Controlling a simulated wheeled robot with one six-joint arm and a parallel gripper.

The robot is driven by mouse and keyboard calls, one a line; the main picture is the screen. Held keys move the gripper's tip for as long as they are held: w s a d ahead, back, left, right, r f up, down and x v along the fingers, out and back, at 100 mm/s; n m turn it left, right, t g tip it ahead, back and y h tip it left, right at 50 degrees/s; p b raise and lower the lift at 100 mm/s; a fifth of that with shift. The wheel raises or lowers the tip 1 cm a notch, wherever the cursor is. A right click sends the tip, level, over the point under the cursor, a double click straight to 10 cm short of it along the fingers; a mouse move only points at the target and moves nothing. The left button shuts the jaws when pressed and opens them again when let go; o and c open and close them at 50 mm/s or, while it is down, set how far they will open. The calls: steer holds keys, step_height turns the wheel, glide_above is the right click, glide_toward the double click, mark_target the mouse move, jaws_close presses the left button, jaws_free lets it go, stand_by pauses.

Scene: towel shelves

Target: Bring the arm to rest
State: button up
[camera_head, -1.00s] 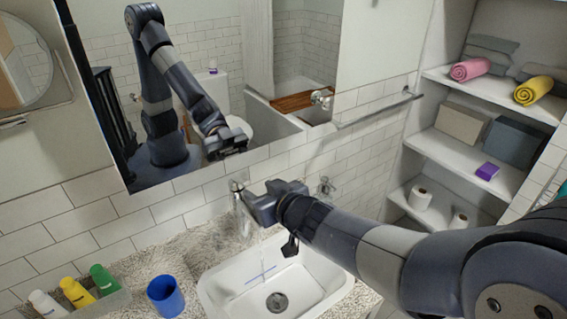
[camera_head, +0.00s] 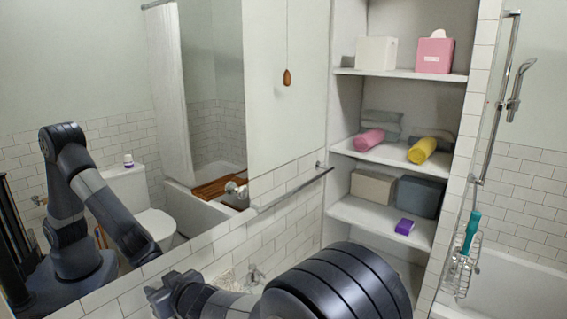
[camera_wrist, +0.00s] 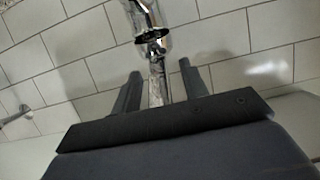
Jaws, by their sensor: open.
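My gripper (camera_head: 165,296) shows at the lower left of the head view, low in front of the mirror, at the end of my dark arm, which crosses the bottom of the picture. In the wrist view, my gripper's two dark fingers (camera_wrist: 161,78) stand apart with nothing held between them. A chrome tap (camera_wrist: 150,38) is straight ahead of the fingers against the tiled wall. I cannot tell whether they touch it. The mirror (camera_head: 200,215) reflects my arm, bent and reaching downward.
A towel rail (camera_head: 292,190) runs along the wall. The shelf unit (camera_head: 400,75) holds a pink rolled towel (camera_head: 356,139), a yellow one (camera_head: 423,150), boxes and a purple item (camera_head: 404,227). A shower caddy (camera_head: 460,265) hangs at the right, by the bathtub (camera_head: 525,285).

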steer(key=shift+r, duration=0.1)
stand_by(0.4)
steer(key=shift+d+r+p, duration=0.15)
steer(key=shift+p, duration=0.3)
steer(key=v, duration=1)
steer(key=x, duration=1)
steer(key=shift+w+a+f, duration=0.1)
steer(key=shift+a+f, duration=0.15)
steer(key=shift+f+b, duration=0.35)
steer(key=shift+b, duration=0.5)
steer(key=shift+d+y+b, duration=0.2)
steer(key=shift+y+b, duration=0.1)
steer(key=shift+b, duration=1)
steer(key=t+y+b, duration=0.1)
steer(key=b, duration=0.3)
steer(key=f+b, duration=0.1)
steer(key=b, duration=0.3)
steer(key=shift+s+d+t+y, duration=0.3)
steer(key=shift+s+t+y, duration=0.1)
